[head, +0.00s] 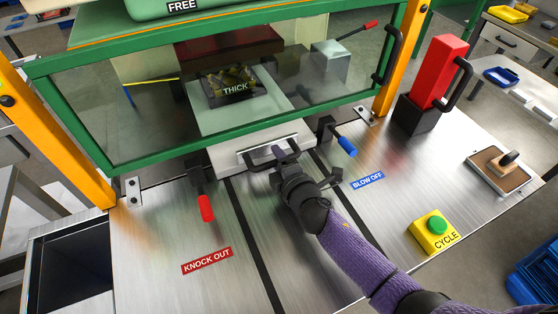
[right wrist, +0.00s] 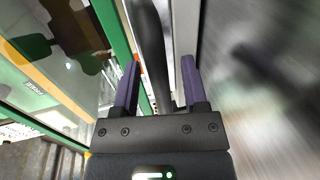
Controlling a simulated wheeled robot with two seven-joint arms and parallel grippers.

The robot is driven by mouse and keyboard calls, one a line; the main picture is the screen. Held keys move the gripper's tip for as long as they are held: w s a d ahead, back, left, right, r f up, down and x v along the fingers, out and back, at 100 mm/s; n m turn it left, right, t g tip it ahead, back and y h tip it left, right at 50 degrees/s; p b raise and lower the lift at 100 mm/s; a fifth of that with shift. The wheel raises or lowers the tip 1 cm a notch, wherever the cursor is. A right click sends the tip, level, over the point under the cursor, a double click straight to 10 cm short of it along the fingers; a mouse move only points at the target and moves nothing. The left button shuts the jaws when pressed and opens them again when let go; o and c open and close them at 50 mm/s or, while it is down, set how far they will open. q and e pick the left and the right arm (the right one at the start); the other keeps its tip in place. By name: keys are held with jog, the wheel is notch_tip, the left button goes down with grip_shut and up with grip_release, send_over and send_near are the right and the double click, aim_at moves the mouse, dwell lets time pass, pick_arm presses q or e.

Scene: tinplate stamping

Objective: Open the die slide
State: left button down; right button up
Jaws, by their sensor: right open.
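The die slide (head: 228,162) has a pale front panel with a black bar handle (head: 258,164). It sits under the green-framed guard at the middle of the press, and a pale plate carries a dark die marked THICK (head: 235,89) behind it. My right gripper (head: 284,156) is at the handle, partly covering it. In the right wrist view, the dark handle bar (right wrist: 150,50) runs between the two open purple fingers (right wrist: 158,88). I cannot tell whether either finger touches it. My left gripper is not in view.
A red-handled knock-out lever (head: 205,206) stands left of the slide, a blue-handled blow-off lever (head: 346,145) right. The clear guard (head: 120,115) is above. A red block (head: 440,70), a stamp pad (head: 499,172) and a yellow cycle button box (head: 434,232) are at right. The metal table in front is mostly clear.

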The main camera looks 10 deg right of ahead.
grip_shut()
dwell(1.4)
